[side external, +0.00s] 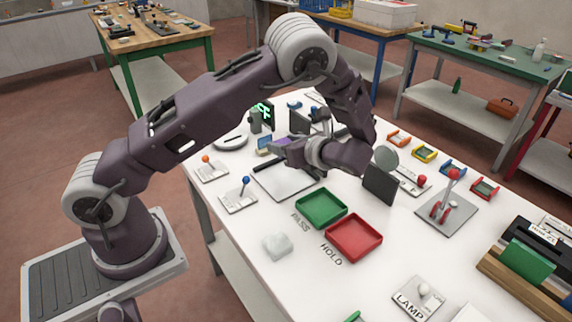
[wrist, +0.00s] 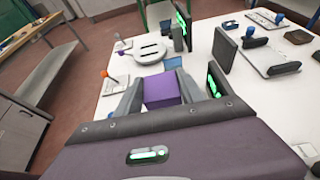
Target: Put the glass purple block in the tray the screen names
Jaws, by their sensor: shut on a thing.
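My gripper (side external: 284,146) is shut on the purple block (wrist: 160,88), which sits between the two fingers in the wrist view. In the side view the block (side external: 283,141) is mostly hidden by my gripper, above the back part of the white table. The green tray (side external: 322,222) marked PASS and the red tray (side external: 354,254) marked HOLD are empty, nearer the front.
A pale translucent block (side external: 277,246) lies left of the trays. Levers with blue (side external: 246,181) and orange (side external: 206,159) knobs stand at the left. A dark upright panel (side external: 380,185) and a red-lever plate (side external: 446,212) stand right of my gripper. A LAMP plate (side external: 418,298) is in front.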

